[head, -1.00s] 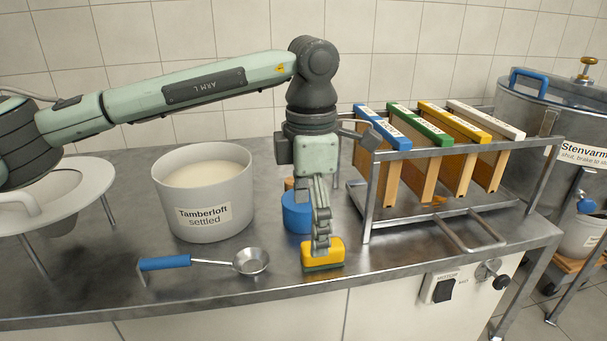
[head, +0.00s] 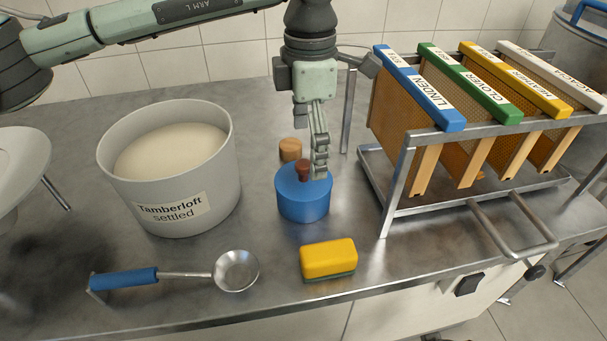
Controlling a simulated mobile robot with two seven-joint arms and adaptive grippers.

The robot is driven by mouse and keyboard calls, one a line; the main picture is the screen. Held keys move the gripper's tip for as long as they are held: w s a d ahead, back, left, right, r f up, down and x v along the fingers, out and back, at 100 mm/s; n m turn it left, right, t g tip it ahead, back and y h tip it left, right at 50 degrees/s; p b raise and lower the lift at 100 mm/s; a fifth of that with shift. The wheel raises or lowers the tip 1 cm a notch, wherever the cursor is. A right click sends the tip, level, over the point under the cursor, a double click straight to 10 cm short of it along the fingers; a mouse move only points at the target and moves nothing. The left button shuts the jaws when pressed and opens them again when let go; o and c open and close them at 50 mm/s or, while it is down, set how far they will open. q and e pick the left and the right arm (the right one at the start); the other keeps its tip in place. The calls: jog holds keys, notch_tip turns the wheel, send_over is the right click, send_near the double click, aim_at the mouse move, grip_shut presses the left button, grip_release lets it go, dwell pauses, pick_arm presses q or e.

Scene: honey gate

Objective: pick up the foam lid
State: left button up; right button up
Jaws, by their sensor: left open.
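A blue round piece (head: 304,199) with a brown knob (head: 303,170) on top stands on the steel bench; it looks most like a lid, though whether it is foam I cannot tell. My left gripper (head: 320,168) points down from above, open, with its fingertips just right of the knob and over the top of the blue piece. Nothing shows held in it. I cannot tell whether a fingertip touches the knob. My right gripper is not in view.
A grey tub (head: 172,210) labelled "Tamberloft settled" holds pale contents at left. A blue-handled ladle (head: 236,271) and a yellow sponge (head: 328,259) lie in front. A wooden piece (head: 291,149) sits behind. A metal rack (head: 398,184) with coloured frames stands right.

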aim_at(303, 163)
pick_arm(q)
jog(key=f, duration=0.2)
jog(key=a+f+p, duration=0.1)
jog(key=f, duration=0.1)
jog(key=shift+w+f, duration=0.15)
jog(key=shift+f, duration=0.1)
jog(key=shift+d+f, duration=0.1)
jog(key=shift+f, duration=0.25)
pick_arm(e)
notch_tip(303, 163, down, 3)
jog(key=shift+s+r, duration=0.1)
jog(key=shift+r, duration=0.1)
pick_arm(q)
jog(key=shift+c, duration=0.2)
jog(key=c, duration=1.5)
jog(key=shift+f, duration=0.1)
jog(key=c, duration=0.7)
